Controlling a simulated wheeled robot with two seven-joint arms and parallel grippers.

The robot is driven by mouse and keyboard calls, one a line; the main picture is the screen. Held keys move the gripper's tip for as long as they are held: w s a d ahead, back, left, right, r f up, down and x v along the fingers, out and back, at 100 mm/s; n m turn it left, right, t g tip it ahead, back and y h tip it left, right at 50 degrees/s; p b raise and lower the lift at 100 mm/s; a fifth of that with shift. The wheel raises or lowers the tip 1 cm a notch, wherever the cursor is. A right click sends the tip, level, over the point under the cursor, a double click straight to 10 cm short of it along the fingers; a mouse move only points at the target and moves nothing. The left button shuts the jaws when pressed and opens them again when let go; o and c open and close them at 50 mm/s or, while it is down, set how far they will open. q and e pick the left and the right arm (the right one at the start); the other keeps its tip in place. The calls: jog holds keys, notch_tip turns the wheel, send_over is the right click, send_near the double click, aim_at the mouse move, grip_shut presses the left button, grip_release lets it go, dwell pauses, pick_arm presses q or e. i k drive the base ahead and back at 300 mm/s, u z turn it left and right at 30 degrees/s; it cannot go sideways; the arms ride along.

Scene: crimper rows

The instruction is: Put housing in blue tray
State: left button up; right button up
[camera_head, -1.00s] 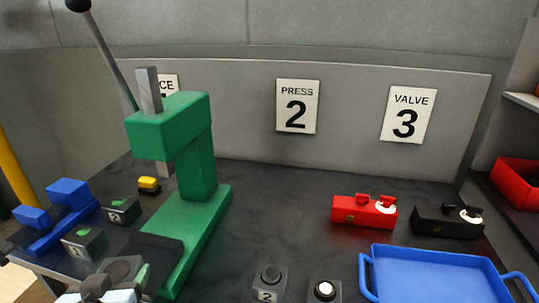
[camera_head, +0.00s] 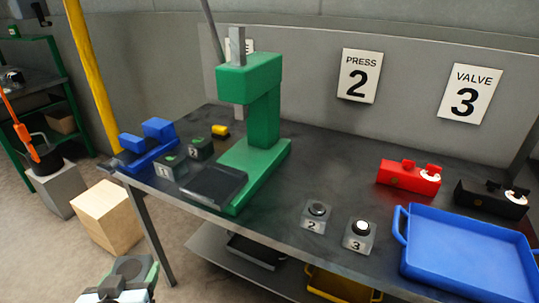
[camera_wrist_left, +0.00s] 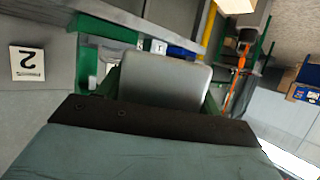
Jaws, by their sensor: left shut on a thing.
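My left gripper (camera_head: 130,277) is at the bottom left of the head view, in front of the table's front edge. It is shut on the housing (camera_head: 131,264), a grey block with a round feature on top. In the left wrist view the housing (camera_wrist_left: 165,80) fills the space between the green fingers. The blue tray (camera_head: 403,243) sits at the table's right front, far to the right of my left gripper. Its visible inside looks empty. My right gripper is not in view.
A green press (camera_head: 247,80) stands on the dark table (camera_head: 325,165). Blocks labelled 2 (camera_head: 316,216) and 3 (camera_head: 359,233) stand left of the tray. A red valve unit (camera_head: 408,177) and a black one (camera_head: 490,198) are behind it. A wooden box (camera_head: 107,217) stands on the floor left.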

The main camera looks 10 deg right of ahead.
aim_at(479, 282)
jog(key=u, duration=1.65)
jog(key=k, duration=1.9)
jog(key=z, duration=2.65)
jog(key=i, duration=0.5)
jog(key=z, duration=0.05)
